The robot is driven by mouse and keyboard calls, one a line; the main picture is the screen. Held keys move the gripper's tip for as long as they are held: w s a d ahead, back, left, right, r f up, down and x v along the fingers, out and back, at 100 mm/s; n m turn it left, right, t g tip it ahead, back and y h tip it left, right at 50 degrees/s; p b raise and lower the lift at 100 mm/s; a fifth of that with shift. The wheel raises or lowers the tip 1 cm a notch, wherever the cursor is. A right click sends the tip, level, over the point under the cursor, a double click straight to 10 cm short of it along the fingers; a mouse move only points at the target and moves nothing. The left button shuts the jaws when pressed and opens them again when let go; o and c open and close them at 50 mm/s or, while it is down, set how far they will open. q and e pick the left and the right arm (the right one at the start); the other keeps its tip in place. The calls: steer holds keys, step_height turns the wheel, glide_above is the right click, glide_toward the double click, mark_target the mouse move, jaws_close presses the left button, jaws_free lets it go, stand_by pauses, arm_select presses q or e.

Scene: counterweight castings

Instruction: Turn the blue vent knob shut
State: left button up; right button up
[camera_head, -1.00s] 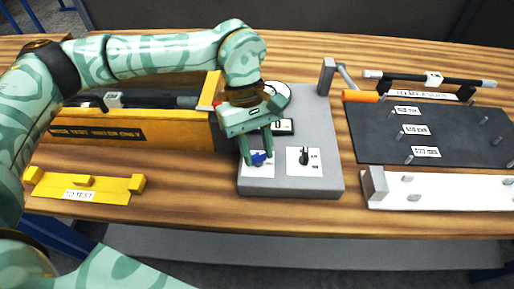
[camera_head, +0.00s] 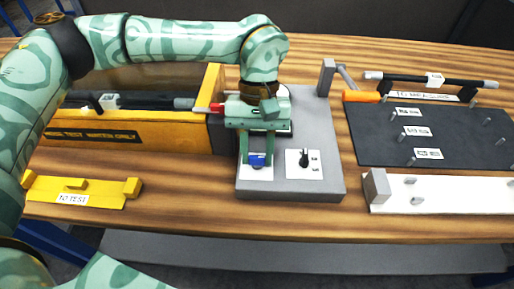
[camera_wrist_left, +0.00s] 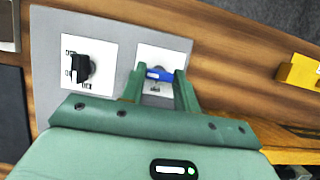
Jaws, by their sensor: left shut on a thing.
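The blue vent knob (camera_head: 258,158) sits on a white plate at the front left of a grey panel (camera_head: 325,178). My left gripper (camera_head: 257,162) reaches down from above with a finger on either side of the knob and is shut on it. In the left wrist view the blue knob (camera_wrist_left: 159,74) shows as a bar between the two green fingers (camera_wrist_left: 158,80). Part of its plate is hidden by the gripper. My right gripper is not in view.
A black knob (camera_head: 304,158) stands on a second white plate just right of the blue one. A yellow trough (camera_head: 170,135) lies to the left, with a yellow rack (camera_head: 100,192) in front. A dark pegged board (camera_head: 370,148) and a white bar (camera_head: 450,193) lie to the right.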

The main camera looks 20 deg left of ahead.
arm_select(q)
steer(key=o, duration=1)
steer(key=p+v, duration=0.2)
steer(key=v, duration=1.4)
steer(key=shift+r+p, duration=0.2)
steer(key=shift+p, duration=0.2)
